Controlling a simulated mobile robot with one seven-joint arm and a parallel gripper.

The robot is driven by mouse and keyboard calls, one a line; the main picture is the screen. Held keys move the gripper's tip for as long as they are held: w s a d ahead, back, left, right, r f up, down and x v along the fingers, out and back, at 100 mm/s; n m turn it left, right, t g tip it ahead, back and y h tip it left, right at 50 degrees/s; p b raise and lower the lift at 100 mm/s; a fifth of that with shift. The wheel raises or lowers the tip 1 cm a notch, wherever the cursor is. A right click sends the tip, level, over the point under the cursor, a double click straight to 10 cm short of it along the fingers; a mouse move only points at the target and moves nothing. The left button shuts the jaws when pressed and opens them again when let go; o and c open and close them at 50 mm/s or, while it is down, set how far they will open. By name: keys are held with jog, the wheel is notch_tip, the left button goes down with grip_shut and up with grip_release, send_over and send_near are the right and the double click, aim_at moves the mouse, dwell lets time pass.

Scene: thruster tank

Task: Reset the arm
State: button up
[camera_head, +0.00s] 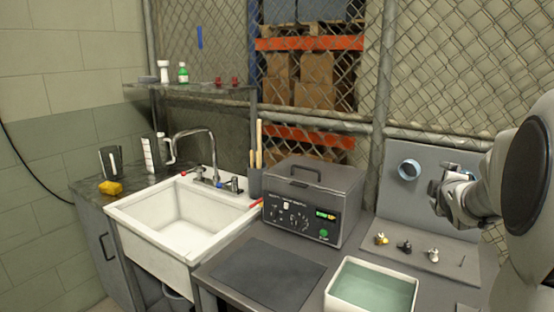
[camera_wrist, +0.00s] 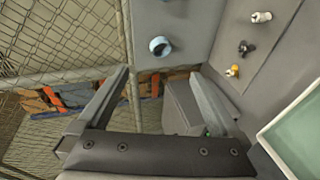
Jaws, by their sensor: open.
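My arm comes in from the right edge of the head view. My gripper (camera_head: 441,181) is raised above the bench in front of the grey back panel (camera_head: 429,212). In the wrist view, the two fingers of my gripper (camera_wrist: 161,72) stand wide apart with nothing between them. The ring also shows beyond the fingertips in the wrist view (camera_wrist: 160,46).
A tank of greenish liquid (camera_head: 371,288) stands below my gripper. Several small fittings (camera_head: 404,247) sit on the panel's base. A grey ultrasonic cleaner (camera_head: 310,201), dark mat (camera_head: 268,274) and white sink (camera_head: 182,226) lie to the left. A chain-link fence (camera_head: 455,75) stands behind.

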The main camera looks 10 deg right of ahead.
jog(key=s+a+r+m+g+y+p, duration=0.2)
jog(key=s+a+m, duration=0.2)
jog(key=a, duration=0.8)
jog(key=s+a+f+m+g+y+p, duration=0.1)
jog(key=s+a+f+m+g+y, duration=0.1)
jog(key=s+a, duration=0.8)
jog(key=s+a+f+m+g+y+p, duration=0.1)
jog(key=s+a+m, duration=0.4)
jog(key=s+a, duration=0.5)
jog(key=shift+s+a+f+g+y, duration=0.15)
jog(key=shift+s+f+g+y, duration=0.5)
jog(key=shift+g+y, duration=0.5)
